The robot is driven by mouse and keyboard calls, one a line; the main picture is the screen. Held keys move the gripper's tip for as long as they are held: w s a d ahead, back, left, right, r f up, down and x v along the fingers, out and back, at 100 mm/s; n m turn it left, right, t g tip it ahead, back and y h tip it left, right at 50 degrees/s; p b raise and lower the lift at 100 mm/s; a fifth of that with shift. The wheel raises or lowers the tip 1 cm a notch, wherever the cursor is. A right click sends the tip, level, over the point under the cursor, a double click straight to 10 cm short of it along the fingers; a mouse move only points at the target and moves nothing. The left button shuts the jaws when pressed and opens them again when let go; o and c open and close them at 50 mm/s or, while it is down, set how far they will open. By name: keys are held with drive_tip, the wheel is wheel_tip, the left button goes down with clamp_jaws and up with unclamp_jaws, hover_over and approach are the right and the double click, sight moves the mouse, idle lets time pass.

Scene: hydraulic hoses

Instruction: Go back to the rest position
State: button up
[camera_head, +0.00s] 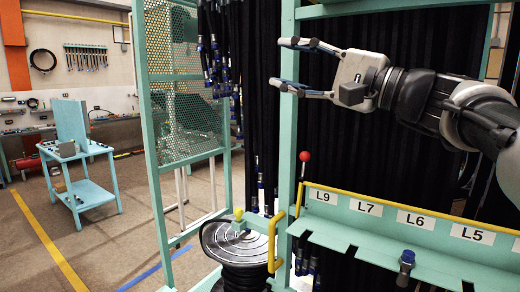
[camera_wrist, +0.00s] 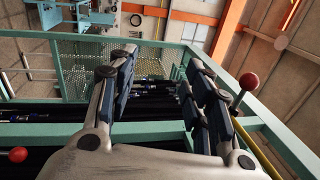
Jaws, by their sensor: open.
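My gripper (camera_head: 290,65) is open and empty in the head view. It points left, level, in front of the dark hanging hoses and near a teal upright of the hose rack (camera_head: 287,130). In the wrist view my gripper (camera_wrist: 158,85) shows two padded fingers spread apart with nothing held between them. My arm reaches in from the right side of the head view.
Below my gripper is a teal shelf (camera_head: 350,233) with labels L9, L7, L6 and L5 and a yellow rail. A red ball knob (camera_head: 305,156) stands beside it. A hose reel (camera_head: 236,243) is at the lower middle. A teal cart (camera_head: 85,190) stands on open floor at left.

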drive_tip(key=s+a+f+n+g+h, duration=0.15)
drive_tip(key=s+f, duration=0.25)
drive_tip(key=f, duration=0.4)
drive_tip(key=s+a+f+g+h, duration=0.2)
drive_tip(key=s+f+h, duration=0.15)
drive_tip(key=f, duration=0.45)
drive_tip(key=s+a+f+n+g+h, duration=0.15)
drive_tip(key=s+f, duration=0.25)
drive_tip(key=f, duration=0.4)
drive_tip(key=s+d+f+n+g+h, duration=0.1)
drive_tip(key=s+d+f+n+h, duration=0.1)
drive_tip(key=s+d+f+h, duration=0.3)
drive_tip(key=s+d+f+n+g+h, duration=0.1)
drive_tip(key=s+d+f+n+h, duration=0.2)
drive_tip(key=s+d+f, duration=0.4)
drive_tip(key=s+f+h, duration=0.1)
drive_tip(key=s+f, duration=0.4)
drive_tip(key=f, duration=0.4)
drive_tip(key=shift+f+g+h, duration=0.3)
drive_tip(key=shift+f+h, duration=0.05)
